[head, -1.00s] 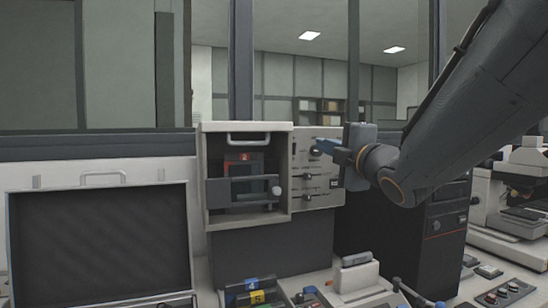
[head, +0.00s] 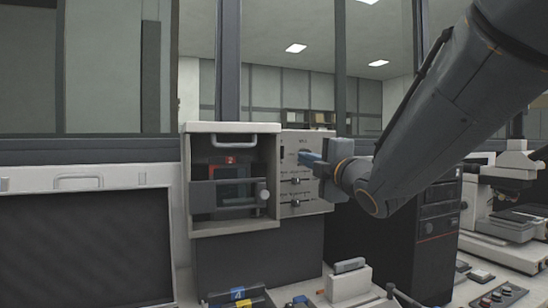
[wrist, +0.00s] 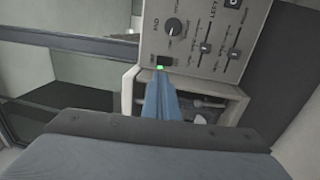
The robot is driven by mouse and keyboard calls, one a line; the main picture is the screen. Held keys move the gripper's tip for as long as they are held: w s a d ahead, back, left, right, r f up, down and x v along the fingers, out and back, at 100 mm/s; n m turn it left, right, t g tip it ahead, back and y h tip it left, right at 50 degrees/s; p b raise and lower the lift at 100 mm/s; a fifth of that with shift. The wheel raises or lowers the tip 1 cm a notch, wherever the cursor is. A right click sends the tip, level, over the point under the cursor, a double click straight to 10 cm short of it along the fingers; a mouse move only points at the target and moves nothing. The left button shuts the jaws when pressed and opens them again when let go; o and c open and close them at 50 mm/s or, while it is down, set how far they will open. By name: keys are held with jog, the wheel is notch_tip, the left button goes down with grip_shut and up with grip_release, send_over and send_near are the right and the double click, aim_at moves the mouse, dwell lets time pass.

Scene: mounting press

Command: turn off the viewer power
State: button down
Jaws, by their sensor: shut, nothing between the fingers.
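The viewer is a pale cabinet (head: 232,127) with an open front, and its control panel (head: 318,207) is on the right. The panel also shows in the wrist view (wrist: 222,72), turned on its side, with a round knob (wrist: 173,26) and sliders. A small dark switch (wrist: 166,60) sits near the panel's edge, with a green lit spot beside it.
A dark screen in a pale frame (head: 85,182) stands at left. A black computer tower (head: 437,225) is at right, with a microscope-like instrument (head: 510,200) beyond. Small blocks (head: 238,294) and a white device (head: 348,286) lie on the bench below.

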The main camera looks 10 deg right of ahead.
jog(key=p+x, duration=0.3)
jog(key=x, duration=0.9)
